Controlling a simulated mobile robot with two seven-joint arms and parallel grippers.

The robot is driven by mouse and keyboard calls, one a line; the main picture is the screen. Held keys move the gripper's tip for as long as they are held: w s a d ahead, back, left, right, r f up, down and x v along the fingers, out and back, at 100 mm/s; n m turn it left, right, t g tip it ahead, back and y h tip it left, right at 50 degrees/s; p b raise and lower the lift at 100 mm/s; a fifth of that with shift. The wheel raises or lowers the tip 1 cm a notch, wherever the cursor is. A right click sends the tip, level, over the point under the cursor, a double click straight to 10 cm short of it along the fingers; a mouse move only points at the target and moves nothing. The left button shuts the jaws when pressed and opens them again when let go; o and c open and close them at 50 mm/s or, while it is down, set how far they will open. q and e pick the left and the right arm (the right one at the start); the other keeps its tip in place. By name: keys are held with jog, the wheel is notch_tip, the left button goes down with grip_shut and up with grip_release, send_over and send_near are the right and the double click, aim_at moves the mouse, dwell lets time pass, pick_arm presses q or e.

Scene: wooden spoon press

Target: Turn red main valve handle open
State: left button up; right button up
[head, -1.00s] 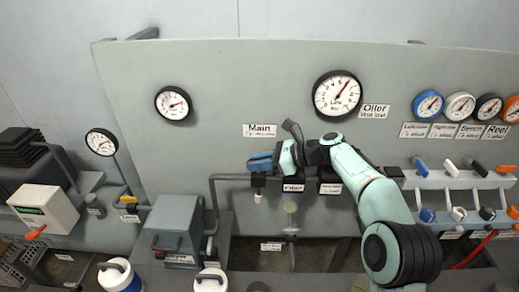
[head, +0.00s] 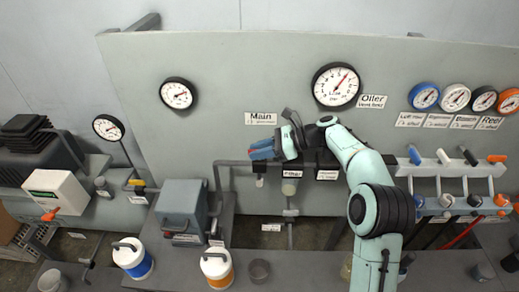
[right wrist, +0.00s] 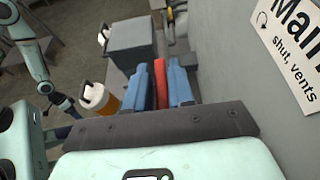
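The red main valve handle (right wrist: 161,83) shows in the right wrist view as a red bar between the two blue fingers of my right gripper (right wrist: 162,88). The fingers lie close along both its sides and look shut on it. In the head view my right gripper (head: 262,151) is at the pipe below the "Main" label (head: 261,118), and it largely hides the handle. The label also shows in the right wrist view (right wrist: 295,40), reading "shut, vents". My left arm shows at the left of the right wrist view; its gripper (right wrist: 66,106) is small and dark there.
A grey box (head: 182,208) stands left of the pipe. White-lidded jars with blue (head: 133,259) and orange (head: 217,268) bands stand in front. Gauges, including the large Oiler gauge (head: 336,86), hang on the panel. A lever rack (head: 450,172) is at the right.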

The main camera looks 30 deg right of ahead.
jog(key=shift+o, duration=0.7)
jog(key=shift+d, duration=0.1)
jog(key=v, duration=0.7)
jog(key=shift+s+d+p, duration=0.1)
jog(key=shift+d+p, duration=0.05)
jog(key=shift+p, duration=0.25)
